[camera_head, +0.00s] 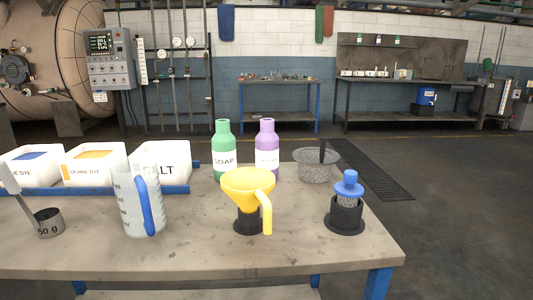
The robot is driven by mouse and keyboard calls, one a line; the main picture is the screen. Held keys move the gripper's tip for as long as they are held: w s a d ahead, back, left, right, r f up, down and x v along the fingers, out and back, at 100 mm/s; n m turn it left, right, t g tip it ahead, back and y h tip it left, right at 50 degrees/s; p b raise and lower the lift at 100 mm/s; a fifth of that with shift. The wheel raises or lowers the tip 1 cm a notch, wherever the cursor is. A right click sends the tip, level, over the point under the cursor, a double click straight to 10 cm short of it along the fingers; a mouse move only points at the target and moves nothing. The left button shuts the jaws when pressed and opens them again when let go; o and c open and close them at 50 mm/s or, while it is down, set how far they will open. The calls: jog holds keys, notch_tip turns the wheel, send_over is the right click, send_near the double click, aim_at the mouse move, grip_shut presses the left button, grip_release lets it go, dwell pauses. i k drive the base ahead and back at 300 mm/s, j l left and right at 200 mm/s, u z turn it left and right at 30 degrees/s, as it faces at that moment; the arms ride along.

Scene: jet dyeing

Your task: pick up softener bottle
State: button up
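A purple bottle (266,142) stands upright near the back edge of the worktable. The lower part of its white label is hidden behind the yellow funnel, so I cannot read it. A green bottle (223,145) labelled SOAP stands close to its left. The yellow funnel (248,185) with a handle sits in a black holder in front of the two bottles. My gripper is not in view.
The worktable (300,250) also holds labelled white tubs (160,160), a measuring jug (140,200), a 50 g scoop (48,222), a grey mesh basket (316,165) and a blue-topped item (348,190) in a black holder. Its front right surface is bare.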

aim_at(268, 141)
jog(key=i+l+z, duration=0.15)
jog(key=l+z, duration=0.2)
jog(key=z, duration=0.15)
jog(key=i+l+z, duration=0.2)
jog(key=z, duration=0.3)
jog(key=i+l+z, duration=0.55)
jog(key=i+z, duration=0.25)
jog(key=i, duration=0.15)
jog(key=i+u, duration=0.2)
jog(key=u, duration=0.25)
jog(key=i+l+u, duration=0.2)
jog(key=u, duration=0.25)
jog(key=i+l+u, duration=0.2)
jog(key=u, duration=0.25)
jog(key=i+u, duration=0.6)
jog(key=k+j, duration=0.05)
